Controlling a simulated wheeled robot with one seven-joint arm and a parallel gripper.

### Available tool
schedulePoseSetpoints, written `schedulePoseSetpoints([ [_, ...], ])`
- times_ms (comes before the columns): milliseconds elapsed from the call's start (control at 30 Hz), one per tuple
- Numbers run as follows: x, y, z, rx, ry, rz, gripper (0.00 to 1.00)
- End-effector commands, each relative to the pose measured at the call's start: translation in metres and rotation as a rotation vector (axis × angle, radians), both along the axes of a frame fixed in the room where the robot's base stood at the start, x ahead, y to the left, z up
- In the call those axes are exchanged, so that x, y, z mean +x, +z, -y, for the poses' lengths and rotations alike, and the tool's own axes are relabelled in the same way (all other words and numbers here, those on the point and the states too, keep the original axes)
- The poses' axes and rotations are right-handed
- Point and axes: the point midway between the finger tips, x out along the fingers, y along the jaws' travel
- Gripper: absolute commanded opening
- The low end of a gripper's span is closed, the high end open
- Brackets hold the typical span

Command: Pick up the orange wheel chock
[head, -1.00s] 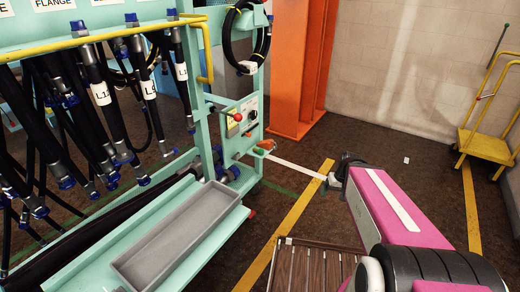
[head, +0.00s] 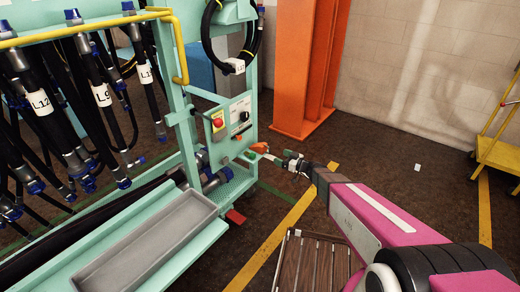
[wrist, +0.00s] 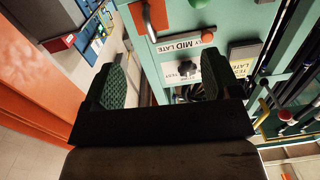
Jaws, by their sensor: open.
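A small red-orange block (head: 236,217) lies low at the right foot of the teal hose rack in the head view. Its shape is chock-like, but it is too small to be sure. I cannot make it out in the wrist view. My gripper (head: 285,160) is at the end of my pink arm, in the air right of the rack's control panel and above and right of the block. In the wrist view my gripper (wrist: 160,72) is open, with textured green fingers apart and nothing visible between them. A panel shows beyond them.
The control panel (head: 232,128) has a red button and knobs. A small orange part (head: 259,147) is beside it. A grey tray (head: 150,245) fronts the rack. An orange column (head: 297,70) stands behind, a yellow cart (head: 498,152) at right. Brown floor between is mostly clear.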

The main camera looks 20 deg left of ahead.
Motion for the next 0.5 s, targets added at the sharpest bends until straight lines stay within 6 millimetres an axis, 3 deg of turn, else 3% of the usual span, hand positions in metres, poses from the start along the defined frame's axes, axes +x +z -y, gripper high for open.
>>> schedulePoseSetpoints([
  [267,0.013,-0.002,-0.018,0.019,-0.027,0.046,0.83],
  [500,0.027,-0.001,-0.05,0.019,-0.026,0.045,0.83],
])
